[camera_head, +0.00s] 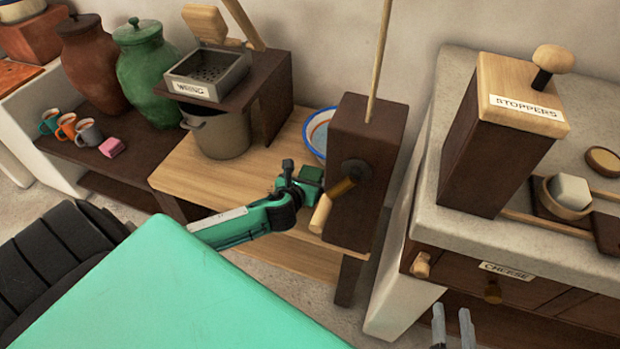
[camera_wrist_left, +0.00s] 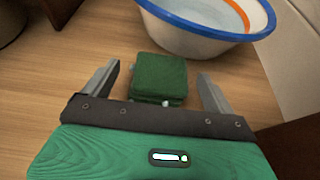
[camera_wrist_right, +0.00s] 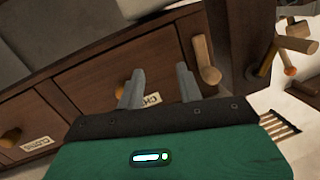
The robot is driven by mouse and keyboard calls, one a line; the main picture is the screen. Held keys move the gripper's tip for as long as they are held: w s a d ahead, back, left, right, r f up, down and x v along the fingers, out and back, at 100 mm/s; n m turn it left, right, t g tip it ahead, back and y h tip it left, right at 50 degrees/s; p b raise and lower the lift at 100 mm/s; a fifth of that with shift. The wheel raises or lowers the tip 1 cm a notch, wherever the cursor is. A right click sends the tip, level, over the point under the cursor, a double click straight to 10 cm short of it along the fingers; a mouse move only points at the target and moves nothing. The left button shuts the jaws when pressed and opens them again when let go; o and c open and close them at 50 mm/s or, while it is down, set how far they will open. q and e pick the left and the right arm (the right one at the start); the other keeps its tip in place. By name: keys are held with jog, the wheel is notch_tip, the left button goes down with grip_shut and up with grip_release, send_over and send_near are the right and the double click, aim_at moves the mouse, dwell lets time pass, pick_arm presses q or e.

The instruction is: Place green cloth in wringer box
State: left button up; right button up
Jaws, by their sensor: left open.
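The green cloth (camera_wrist_left: 158,76) is a small folded square on the wooden table. It lies between the open fingers of my left gripper (camera_wrist_left: 160,88), with space on both sides. In the head view the cloth (camera_head: 311,173) shows just beyond my left gripper (camera_head: 300,177). The wringer box (camera_head: 207,75) is a grey tray with a perforated floor and a WRING label, on a dark stand at the back of the table. It looks empty. My right gripper (camera_head: 453,330) is open and empty in front of the drawers; its fingers also show in the right wrist view (camera_wrist_right: 158,88).
A white bowl with a blue rim (camera_wrist_left: 205,25) stands just behind the cloth. A dark wooden block with a crank (camera_head: 365,165) rises right of my left gripper. A grey pot (camera_head: 220,135) stands below the wringer box. A STOPPERS box (camera_head: 500,135) stands on the right counter.

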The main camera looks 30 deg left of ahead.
pick_arm(q)
jog(key=shift+c, duration=0.2)
jog(key=c, duration=1.1)
jog(key=shift+c, duration=0.6)
jog(key=shift+r, duration=0.1)
